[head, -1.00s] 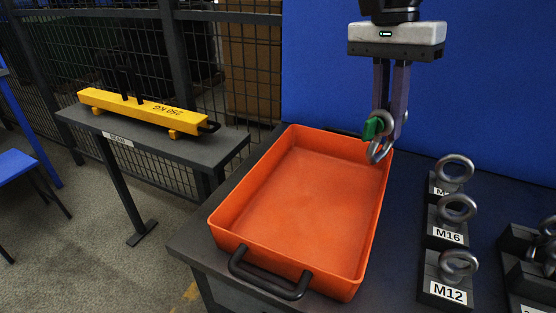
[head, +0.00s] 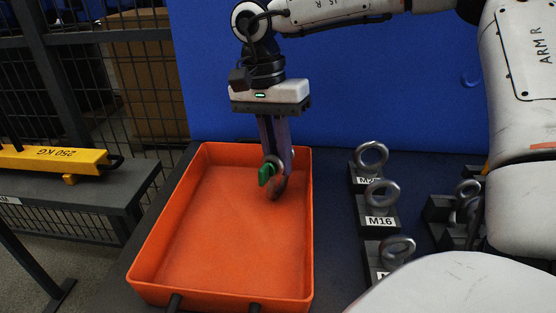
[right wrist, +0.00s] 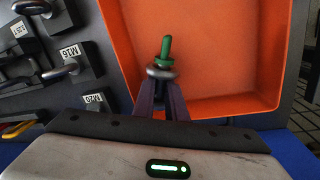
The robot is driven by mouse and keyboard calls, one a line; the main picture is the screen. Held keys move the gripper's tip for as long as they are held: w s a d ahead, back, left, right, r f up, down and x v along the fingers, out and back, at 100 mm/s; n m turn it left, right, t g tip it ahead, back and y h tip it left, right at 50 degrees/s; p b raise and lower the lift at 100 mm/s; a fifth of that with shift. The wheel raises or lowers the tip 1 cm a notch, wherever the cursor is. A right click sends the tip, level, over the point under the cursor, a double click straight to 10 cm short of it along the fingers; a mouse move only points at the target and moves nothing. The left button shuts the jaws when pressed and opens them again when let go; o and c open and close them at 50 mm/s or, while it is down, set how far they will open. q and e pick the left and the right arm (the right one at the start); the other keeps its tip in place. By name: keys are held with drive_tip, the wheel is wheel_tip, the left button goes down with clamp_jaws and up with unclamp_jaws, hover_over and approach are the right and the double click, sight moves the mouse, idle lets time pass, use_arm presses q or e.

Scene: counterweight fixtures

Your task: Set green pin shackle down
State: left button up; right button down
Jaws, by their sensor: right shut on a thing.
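The green pin shackle (head: 276,187) is a grey metal bow with a green pin. It hangs in my right gripper (head: 277,162), whose fingers point down and are shut on it. The shackle is over the far right part of the orange tray (head: 140,272), which is otherwise empty. I cannot tell whether the shackle touches the tray floor. In the right wrist view the shackle (right wrist: 163,66) sits at the fingertips with its green pin pointing away over the tray (right wrist: 215,105). My left gripper is not in view.
Eye bolts (head: 381,195) stand in dark labelled blocks right of the tray, with more fittings (head: 458,205) farther right. A blue panel (head: 350,90) rises behind the table. A yellow 250 KG beam (head: 55,158) rests on a stand at left.

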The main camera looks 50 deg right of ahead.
drive_tip(key=c, duration=1.8)
unclamp_jaws()
